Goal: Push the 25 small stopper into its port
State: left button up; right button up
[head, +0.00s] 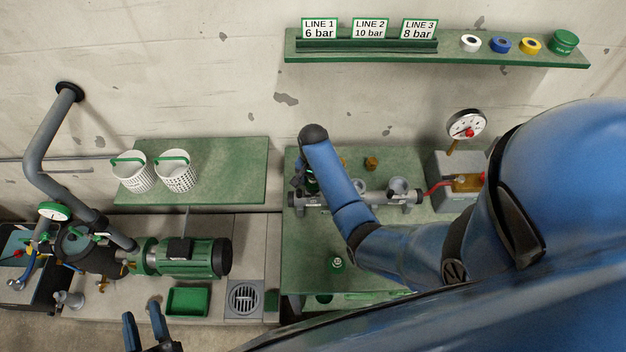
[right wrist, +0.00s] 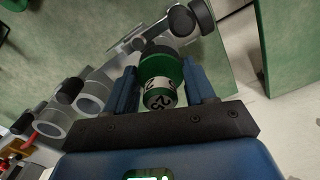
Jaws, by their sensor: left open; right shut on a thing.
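The small stopper (right wrist: 158,96), green with a white band marked 25, is between the blue fingers of my right gripper (right wrist: 161,68). It is in line with the grey pipe manifold (right wrist: 128,48); whether it sits in a port is hidden. Two open grey ports (right wrist: 90,92) stand beside it in the right wrist view. In the head view the manifold (head: 345,199) lies on the green bench, and my right arm hides most of the right gripper and stopper. My left gripper (head: 145,325) is open and empty at the bottom left.
A green pump motor (head: 182,257) and green tray (head: 188,301) are at left.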

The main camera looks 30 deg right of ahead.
jog(key=shift+f+b, duration=0.4)
jog(key=shift+f, duration=0.15)
jog(key=o, duration=0.9)
jog(key=shift+s, duration=0.1)
jog(key=shift+r+p, duration=0.75)
jog(key=shift+r, duration=4.75)
